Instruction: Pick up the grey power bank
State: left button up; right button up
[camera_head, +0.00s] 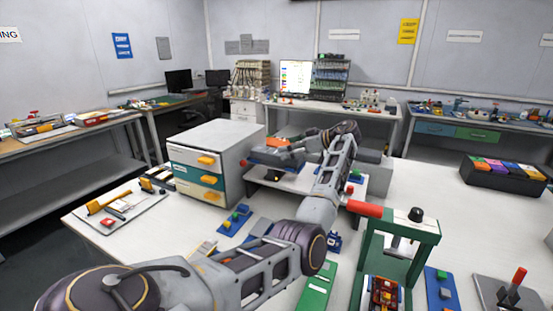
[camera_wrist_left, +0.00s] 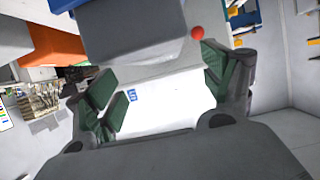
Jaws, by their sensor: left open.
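I cannot make out the grey power bank with certainty in either view. My left gripper (camera_wrist_left: 162,92) is open in the left wrist view, with green-padded fingers spread apart. A bright white surface with a small blue label (camera_wrist_left: 132,95) shows beyond and between the fingers. I cannot tell whether anything touches the pads. A large grey block (camera_wrist_left: 130,30) fills the upper middle of that view, with a red ball (camera_wrist_left: 198,32) beside it. In the head view, my left arm reaches over the table to the low white stand (camera_head: 293,184); the arm hides part of it. My right gripper is not in view.
A drawer cabinet (camera_head: 213,160) stands left of the white stand. A green press with a red handle (camera_head: 400,226) stands close on the right of my arm. A dark bin of coloured packs (camera_head: 504,176) is at far right. White table (camera_head: 430,190) is clear between them.

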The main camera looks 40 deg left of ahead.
aim_at(276, 151)
pick_arm(q)
jog(key=shift+f+x, duration=0.15)
jog(key=shift+x, duration=0.85)
jog(key=shift+f+x, duration=0.15)
jog(key=shift+x, duration=0.8)
jog(key=shift+a+f, duration=0.25)
jog(key=shift+a, duration=0.25)
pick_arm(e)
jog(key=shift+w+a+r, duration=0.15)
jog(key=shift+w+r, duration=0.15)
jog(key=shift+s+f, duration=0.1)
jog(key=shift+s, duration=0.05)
pick_arm(q)
jog(key=c, duration=1.4)
jog(key=shift+o, duration=0.2)
jog(key=shift+r, duration=0.2)
